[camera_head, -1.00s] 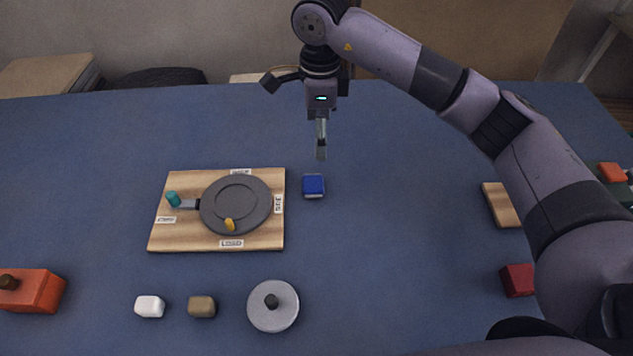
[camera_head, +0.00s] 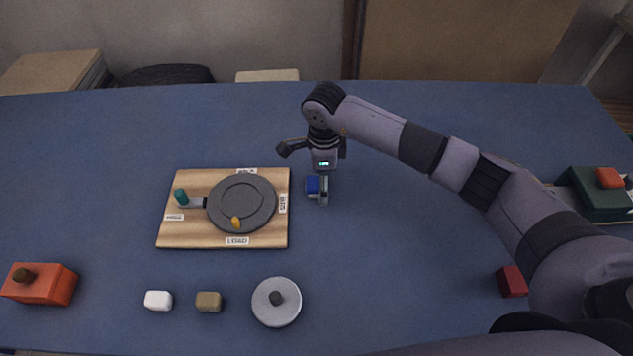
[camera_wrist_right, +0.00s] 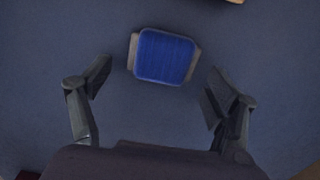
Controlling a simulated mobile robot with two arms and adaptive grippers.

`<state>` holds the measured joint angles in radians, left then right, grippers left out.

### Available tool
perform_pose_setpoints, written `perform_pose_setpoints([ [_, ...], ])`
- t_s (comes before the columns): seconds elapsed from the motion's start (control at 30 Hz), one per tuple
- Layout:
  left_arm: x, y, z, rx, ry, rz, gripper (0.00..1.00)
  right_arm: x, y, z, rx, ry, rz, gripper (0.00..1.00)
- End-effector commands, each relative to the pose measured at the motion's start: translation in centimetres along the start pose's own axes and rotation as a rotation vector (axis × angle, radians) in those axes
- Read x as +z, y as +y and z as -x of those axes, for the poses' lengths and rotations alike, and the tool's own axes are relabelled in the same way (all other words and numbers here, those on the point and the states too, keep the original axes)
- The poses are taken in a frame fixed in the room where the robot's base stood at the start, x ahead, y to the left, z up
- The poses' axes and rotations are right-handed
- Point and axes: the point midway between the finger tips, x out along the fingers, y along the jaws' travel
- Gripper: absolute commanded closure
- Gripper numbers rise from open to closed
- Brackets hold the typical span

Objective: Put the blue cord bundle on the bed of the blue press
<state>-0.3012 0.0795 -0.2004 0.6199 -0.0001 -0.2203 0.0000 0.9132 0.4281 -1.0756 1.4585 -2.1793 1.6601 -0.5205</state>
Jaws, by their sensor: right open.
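The blue cord bundle (camera_head: 313,185) is a small blue block with paler ends, lying on the blue table just right of the wooden board. It also shows in the right wrist view (camera_wrist_right: 163,56), between and slightly beyond the fingertips. My right gripper (camera_head: 321,190) is low over the table at the bundle, partly covering it in the head view. In the wrist view the fingers (camera_wrist_right: 157,85) are spread apart, with nothing between them held. I see no blue press in these frames. My left gripper is not in view.
A wooden board (camera_head: 170,238) carries a dark round plate (camera_head: 241,203) with a teal-knobbed handle. In front are a white block (camera_head: 158,301), a tan block (camera_head: 209,302) and a grey lid (camera_head: 276,302). An orange block (camera_head: 40,284), red block (camera_head: 512,281) and green device (camera_head: 598,194) lie farther out.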

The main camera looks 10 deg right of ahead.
Motion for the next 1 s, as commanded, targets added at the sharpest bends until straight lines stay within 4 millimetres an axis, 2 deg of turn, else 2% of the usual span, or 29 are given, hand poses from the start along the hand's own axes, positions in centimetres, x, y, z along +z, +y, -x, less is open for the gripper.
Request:
perform_pose_setpoints([
  [0.27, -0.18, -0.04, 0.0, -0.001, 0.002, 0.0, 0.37, 0.0, -0.01, -0.32, 0.0, 0.0, 0.0, 0.19],
  [0.8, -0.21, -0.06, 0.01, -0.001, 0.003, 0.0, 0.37, -0.02, -0.02, -0.28, 0.0, 0.001, 0.0, 0.55],
  [1.0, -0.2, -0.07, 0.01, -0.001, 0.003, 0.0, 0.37, -0.02, -0.02, -0.26, -0.001, 0.0, 0.0, 0.65],
])
